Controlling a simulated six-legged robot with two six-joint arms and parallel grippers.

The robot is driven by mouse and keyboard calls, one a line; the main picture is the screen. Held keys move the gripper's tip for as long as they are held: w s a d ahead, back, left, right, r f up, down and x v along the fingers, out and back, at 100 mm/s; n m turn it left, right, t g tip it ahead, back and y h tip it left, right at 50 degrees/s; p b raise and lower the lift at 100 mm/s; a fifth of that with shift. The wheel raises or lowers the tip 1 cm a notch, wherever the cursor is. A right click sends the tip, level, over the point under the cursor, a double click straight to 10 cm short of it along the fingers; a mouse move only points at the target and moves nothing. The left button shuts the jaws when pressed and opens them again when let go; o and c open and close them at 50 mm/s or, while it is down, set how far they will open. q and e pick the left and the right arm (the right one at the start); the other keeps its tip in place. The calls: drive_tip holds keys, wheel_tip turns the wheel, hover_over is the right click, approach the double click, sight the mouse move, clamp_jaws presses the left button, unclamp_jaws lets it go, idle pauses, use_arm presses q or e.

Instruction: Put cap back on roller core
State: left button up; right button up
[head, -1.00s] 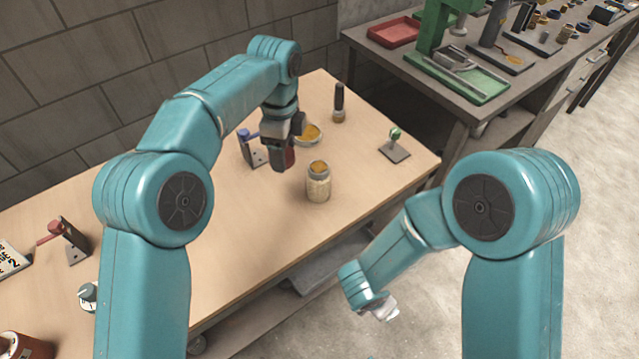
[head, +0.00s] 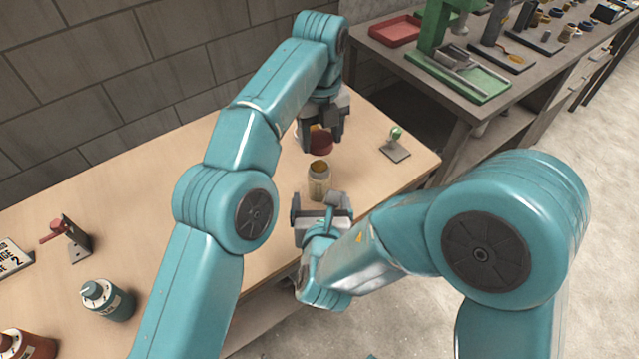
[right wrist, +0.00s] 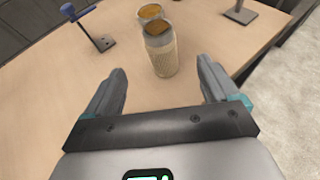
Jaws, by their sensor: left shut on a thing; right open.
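The roller core (head: 319,185) is a pale mesh tube with an orange-brown open top, standing upright on the wooden table. It also shows in the right wrist view (right wrist: 161,55). My right gripper (head: 321,203) is open and empty, just in front of the tube on the near side. In the right wrist view its two fingers (right wrist: 162,78) spread either side of the tube's line, with the tube beyond their tips.
A teal canister (head: 107,299) and a red-handled stand (head: 72,238) are far left.

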sight(320, 168)
drive_tip(key=x, duration=1.1)
drive_tip(key=shift+w+f, duration=0.25)
drive_tip(key=shift+w, duration=0.1)
drive_tip(key=shift+c, duration=0.3)
drive_tip(key=c, duration=1.4)
use_arm(q)
drive_tip(key=shift+f, duration=2.5)
use_arm(e)
drive_tip(key=shift+c, duration=0.2)
use_arm(q)
drive_tip(key=shift+f, duration=0.9)
drive_tip(key=shift+f, duration=0.25)
drive_tip(key=shift+f, duration=0.3)
